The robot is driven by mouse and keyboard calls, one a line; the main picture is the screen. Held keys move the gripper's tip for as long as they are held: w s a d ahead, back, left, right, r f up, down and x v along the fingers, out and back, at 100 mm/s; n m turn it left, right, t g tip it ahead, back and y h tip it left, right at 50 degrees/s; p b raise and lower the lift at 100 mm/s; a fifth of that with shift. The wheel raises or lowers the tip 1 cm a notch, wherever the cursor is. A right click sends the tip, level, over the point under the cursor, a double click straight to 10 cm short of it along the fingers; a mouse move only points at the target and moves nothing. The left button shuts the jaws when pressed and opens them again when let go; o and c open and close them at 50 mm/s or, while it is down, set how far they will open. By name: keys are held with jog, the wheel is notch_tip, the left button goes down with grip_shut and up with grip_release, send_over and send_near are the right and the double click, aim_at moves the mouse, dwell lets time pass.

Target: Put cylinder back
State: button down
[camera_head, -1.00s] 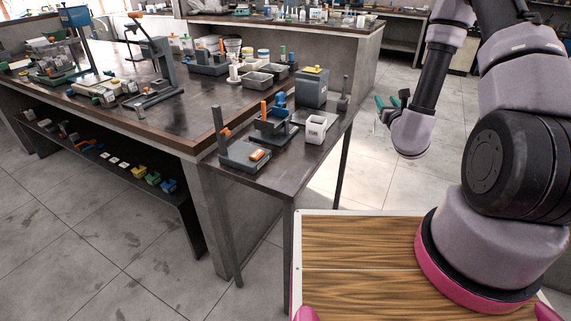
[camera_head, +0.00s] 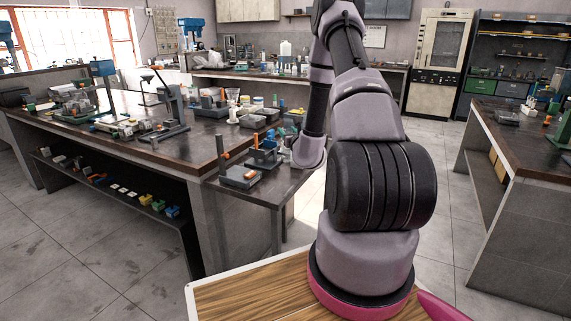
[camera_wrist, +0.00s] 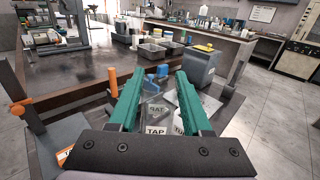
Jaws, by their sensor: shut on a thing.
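My gripper (camera_wrist: 160,78) shows in the wrist view as two teal fingers with a gap between them. A clear, see-through thing, seemingly the cylinder (camera_wrist: 157,107), fills that gap. Its outline is hard to make out, and pale labels reading "TAP" show in or through it. My gripper is over the small side table.
In the wrist view a grey box with a yellow top (camera_wrist: 203,64) stands beyond the right finger. Grey trays (camera_wrist: 153,52) sit on the big bench behind. Floor at right is clear.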

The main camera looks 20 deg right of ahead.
aim_at(289, 151)
notch_tip(289, 151, down, 7)
jog(key=shift+d+f, duration=0.1)
jog(key=shift+f, duration=0.2)
jog(key=shift+c, duration=1.7)
grip_release()
